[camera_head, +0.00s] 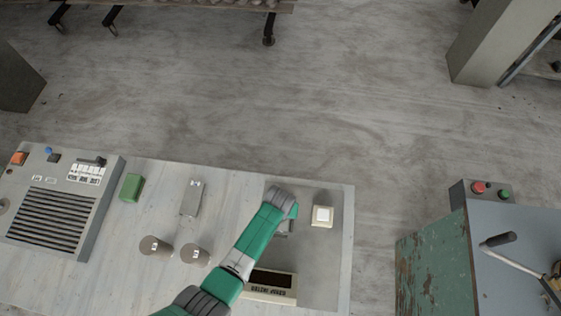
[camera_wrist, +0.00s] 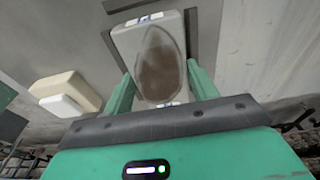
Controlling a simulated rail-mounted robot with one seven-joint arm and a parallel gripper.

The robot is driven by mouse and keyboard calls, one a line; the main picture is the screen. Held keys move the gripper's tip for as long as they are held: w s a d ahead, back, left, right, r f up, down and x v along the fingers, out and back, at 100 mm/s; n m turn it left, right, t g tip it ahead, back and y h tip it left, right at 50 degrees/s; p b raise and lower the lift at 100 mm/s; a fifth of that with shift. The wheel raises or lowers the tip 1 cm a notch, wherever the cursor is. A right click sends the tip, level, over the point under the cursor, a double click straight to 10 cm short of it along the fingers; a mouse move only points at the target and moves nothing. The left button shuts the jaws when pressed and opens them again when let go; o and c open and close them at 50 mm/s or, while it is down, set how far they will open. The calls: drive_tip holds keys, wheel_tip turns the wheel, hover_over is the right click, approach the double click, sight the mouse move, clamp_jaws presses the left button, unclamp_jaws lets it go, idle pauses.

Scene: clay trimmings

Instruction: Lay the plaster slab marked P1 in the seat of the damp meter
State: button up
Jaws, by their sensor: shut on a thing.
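My gripper (camera_wrist: 160,88) is shut on a pale plaster slab (camera_wrist: 128,42) with a brown oval patch. Its green fingers are on either side of the slab. Small white and blue labels at the slab's ends are too small to read. In the head view my arm hides most of the slab, and the gripper (camera_head: 283,203) is over the grey plate of the damp meter (camera_head: 320,265). Dark edges of a recess, the seat (camera_wrist: 190,24), show around the slab in the wrist view. I cannot tell whether the slab touches it.
A cream block with a white button (camera_head: 322,216) is beside the gripper. On the bench, a grey slab-like piece (camera_head: 191,197), a green block (camera_head: 131,187) and two marked brown cylinders (camera_head: 155,246) are to the left. A slatted control panel (camera_head: 100,215) stands farther left.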

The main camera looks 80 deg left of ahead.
drive_tip(key=shift+s+d+f+b, duration=0.15)
drive_tip(key=shift+f+b, duration=0.2)
drive_tip(key=shift+f, duration=0.1)
drive_tip(key=shift+s+d+f+b, duration=0.1)
drive_tip(key=shift+f+b, duration=0.2)
drive_tip(key=shift+f, duration=0.1)
drive_tip(key=o, duration=1)
drive_tip(key=shift+d+f, duration=0.1)
drive_tip(key=shift+f, duration=0.05)
drive_tip(key=shift+o, duration=0.6)
wheel_tip(320, 180, up, 14)
drive_tip(key=p, duration=0.3)
drive_tip(key=shift+d, duration=0.45)
drive_tip(key=shift+s, duration=0.1)
